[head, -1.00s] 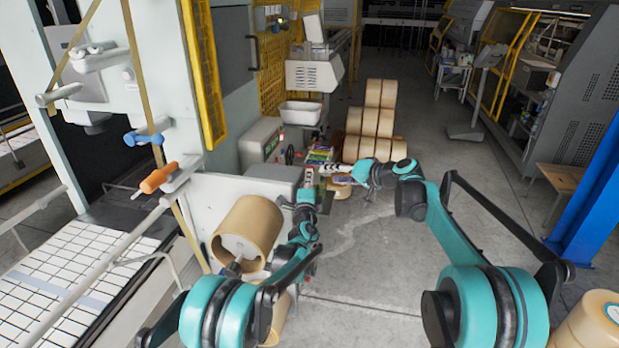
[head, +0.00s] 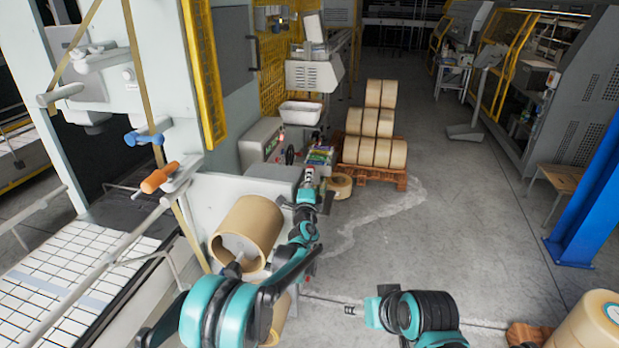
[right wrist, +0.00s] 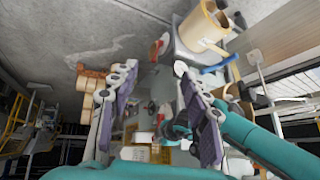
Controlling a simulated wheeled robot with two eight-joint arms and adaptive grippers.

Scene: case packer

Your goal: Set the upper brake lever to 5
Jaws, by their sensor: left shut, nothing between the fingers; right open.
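I cannot pick out the upper brake lever or its scale with certainty. A small red part (right wrist: 158,47) shows beside the reel stand in the right wrist view, but its setting cannot be read. The reel stand carries an upper tan roll (head: 247,232), which also shows in the right wrist view (right wrist: 200,28). My left gripper (head: 309,176) is shut and empty, to the right of the upper roll near the stand's far end. My right gripper (head: 352,310) is over the floor at lower centre. In the right wrist view its fingers (right wrist: 155,68) are spread with nothing held.
An orange handle (head: 160,177) and a blue handle (head: 144,138) stick out from the machine at left. A pallet (head: 400,178) stacked with tan rolls stands at the back, and a loose roll (head: 341,187) lies beside it. The floor at centre right is clear.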

